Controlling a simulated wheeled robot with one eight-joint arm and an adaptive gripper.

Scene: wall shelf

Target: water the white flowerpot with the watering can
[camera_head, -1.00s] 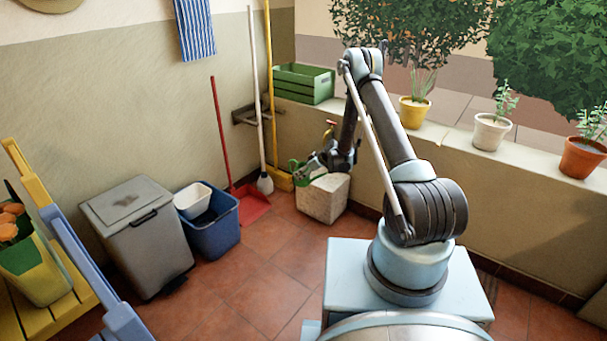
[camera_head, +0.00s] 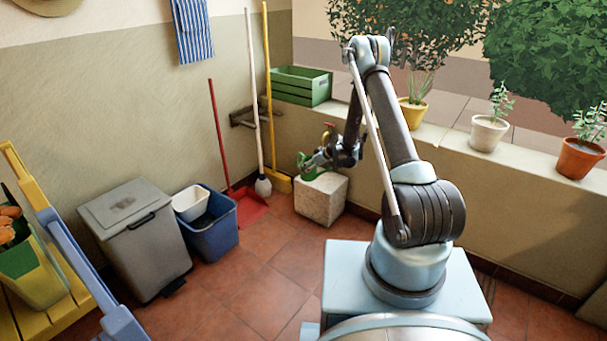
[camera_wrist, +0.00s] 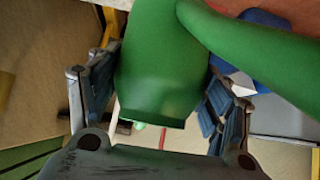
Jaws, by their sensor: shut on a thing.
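The green watering can (camera_head: 308,170) is small in the head view, just above the pale stone block and partly hidden by my gripper (camera_head: 322,160). In the wrist view the green body of the can (camera_wrist: 155,70) fills the middle, between the two fingers of my gripper (camera_wrist: 160,100), which is shut on it. A curved green part runs off to the upper right there. The white flowerpot (camera_head: 488,133), with a small green plant, stands on the wall ledge at the right, well apart from the can.
A yellow pot (camera_head: 413,113) and an orange pot (camera_head: 580,158) flank the white pot on the ledge (camera_head: 450,142). A green crate (camera_head: 301,87) sits at the ledge's left end. The stone block (camera_head: 322,198), brooms, blue bin (camera_head: 213,232) and grey bin (camera_head: 137,237) stand on the floor.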

